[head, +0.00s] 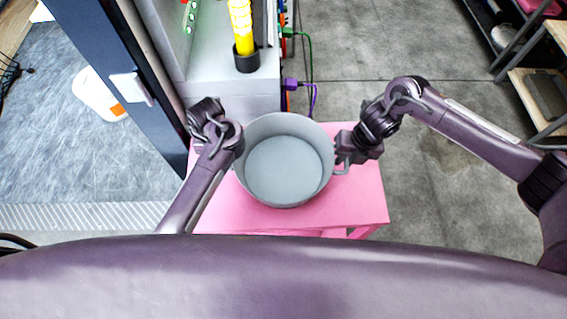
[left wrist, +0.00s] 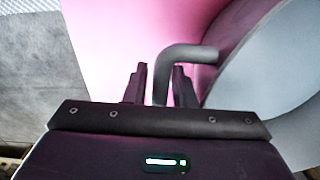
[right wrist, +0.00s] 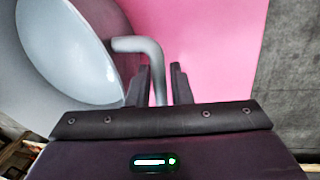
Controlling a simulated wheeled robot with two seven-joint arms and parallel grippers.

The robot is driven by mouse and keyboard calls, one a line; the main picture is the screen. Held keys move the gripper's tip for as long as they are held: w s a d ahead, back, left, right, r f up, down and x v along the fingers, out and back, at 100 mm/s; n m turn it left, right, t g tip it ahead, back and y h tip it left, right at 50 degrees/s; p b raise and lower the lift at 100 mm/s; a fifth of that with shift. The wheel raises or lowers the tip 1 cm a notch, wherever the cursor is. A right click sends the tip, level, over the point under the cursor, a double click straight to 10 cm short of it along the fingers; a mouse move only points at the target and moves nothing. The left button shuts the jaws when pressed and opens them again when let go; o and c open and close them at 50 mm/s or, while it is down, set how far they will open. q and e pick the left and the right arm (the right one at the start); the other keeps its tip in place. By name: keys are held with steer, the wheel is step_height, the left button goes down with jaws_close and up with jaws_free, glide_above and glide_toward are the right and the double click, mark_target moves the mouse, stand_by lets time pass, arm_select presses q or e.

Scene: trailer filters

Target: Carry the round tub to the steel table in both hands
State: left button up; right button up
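The round tub (head: 284,172) is grey, open-topped and upright on a pink table (head: 360,203) in the head view. It looks empty. Its left handle (left wrist: 188,53) shows in the left wrist view, between the fingers of my left gripper (left wrist: 160,82), with slim gaps either side. Its right handle (right wrist: 138,45) shows in the right wrist view, between the fingers of my right gripper (right wrist: 161,82), which stand slightly apart from it. In the head view my right gripper (head: 344,160) is at the tub's right side. I cannot make out a steel table.
A grey cabinet (head: 235,95) with a yellow-and-black lamp (head: 242,35) stands behind the pink table. Cables hang beside it. A dark door frame (head: 125,60) is at left. Shelves (head: 545,95) stand at far right. The concrete floor between is clear.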

arm_select(q)
jaws_close()
arm_select(e)
jaws_close()
arm_select(q)
steer(key=shift+r, duration=0.1)
arm_select(e)
steer(key=shift+r, duration=0.1)
stand_by(1.0)
